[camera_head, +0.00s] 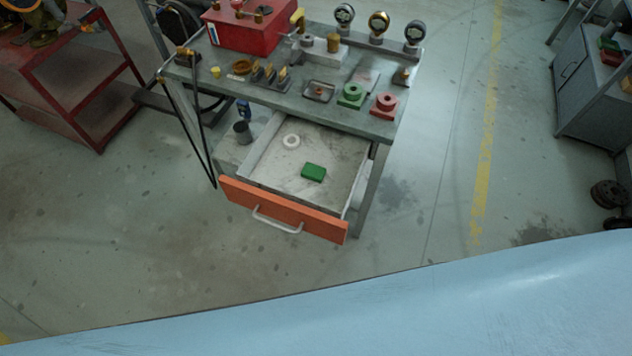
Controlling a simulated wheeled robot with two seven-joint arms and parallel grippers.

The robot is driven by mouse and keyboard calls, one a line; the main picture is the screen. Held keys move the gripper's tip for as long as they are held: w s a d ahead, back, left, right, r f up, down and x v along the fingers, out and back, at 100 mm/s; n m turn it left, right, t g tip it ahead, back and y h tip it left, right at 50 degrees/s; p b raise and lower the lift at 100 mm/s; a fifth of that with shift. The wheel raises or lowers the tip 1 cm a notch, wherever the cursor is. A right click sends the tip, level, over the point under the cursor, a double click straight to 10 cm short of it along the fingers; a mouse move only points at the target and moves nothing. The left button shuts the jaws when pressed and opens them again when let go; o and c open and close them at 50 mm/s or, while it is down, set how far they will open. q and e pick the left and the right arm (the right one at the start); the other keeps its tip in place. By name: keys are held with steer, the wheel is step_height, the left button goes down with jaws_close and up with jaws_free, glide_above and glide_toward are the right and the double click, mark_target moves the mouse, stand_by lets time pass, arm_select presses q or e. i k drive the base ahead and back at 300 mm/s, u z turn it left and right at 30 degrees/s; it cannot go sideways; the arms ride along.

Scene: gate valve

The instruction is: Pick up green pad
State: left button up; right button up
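The green pad (313,172) is a small rectangular block lying flat on the pale floor of an open drawer (332,145). The drawer has an orange front (285,211) with a light handle (276,221) and sticks out from under a grey workbench (325,60). A white ring (291,141) lies in the drawer, behind and left of the pad, apart from it. Neither of my grippers shows in the head view. Nothing covers the pad.
A red cart (100,75) stands left and a grey cabinet (583,85) right. The floor before the drawer is clear.

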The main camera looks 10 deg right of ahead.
mark_target(315, 172)
steer(key=u, duration=0.05)
steer(key=k, duration=0.95)
steer(key=z, duration=0.45)
steer(key=i, duration=0.65)
steer(key=z, duration=0.05)
